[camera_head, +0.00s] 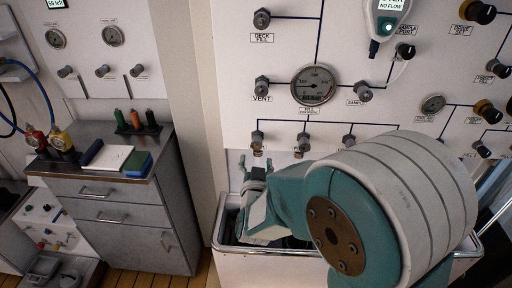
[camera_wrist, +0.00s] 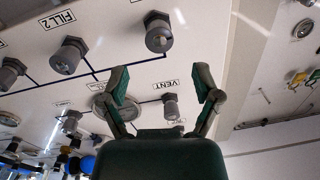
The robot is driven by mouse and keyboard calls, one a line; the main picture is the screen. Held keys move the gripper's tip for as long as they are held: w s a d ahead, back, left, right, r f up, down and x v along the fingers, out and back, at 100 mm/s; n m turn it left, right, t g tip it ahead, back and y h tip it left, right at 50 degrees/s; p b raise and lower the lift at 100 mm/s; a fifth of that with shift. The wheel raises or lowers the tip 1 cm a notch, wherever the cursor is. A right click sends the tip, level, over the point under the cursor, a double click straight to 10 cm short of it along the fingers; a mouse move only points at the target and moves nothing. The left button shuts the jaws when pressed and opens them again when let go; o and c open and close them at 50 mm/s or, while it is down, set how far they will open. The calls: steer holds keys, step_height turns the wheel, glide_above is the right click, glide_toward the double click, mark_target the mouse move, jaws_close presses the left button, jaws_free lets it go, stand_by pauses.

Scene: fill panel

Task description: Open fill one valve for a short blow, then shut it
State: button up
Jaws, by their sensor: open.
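The white fill panel (camera_head: 235,100) carries a lower row of grey valve knobs. The leftmost knob (camera_head: 257,137) of that row is the end knob (camera_wrist: 158,32) in the wrist view. Its own label is not readable; it sits beside the knob (camera_wrist: 70,55) near the "FILL 2" label, so it appears to be fill one. My gripper (camera_head: 256,163) is just below the leftmost knob in the head view. In the wrist view my gripper (camera_wrist: 162,80) is open and empty, its fingers spread wide, apart from the knob. My arm hides the row's right part.
The vent knob (camera_head: 262,88) and a round gauge (camera_head: 314,85) are above the row. A white open-topped bin (camera_head: 225,247) stands under the panel, around my forearm.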

mark_target(256, 146)
steer(key=w, duration=0.7)
steer(key=shift+a, duration=0.1)
jaws_close()
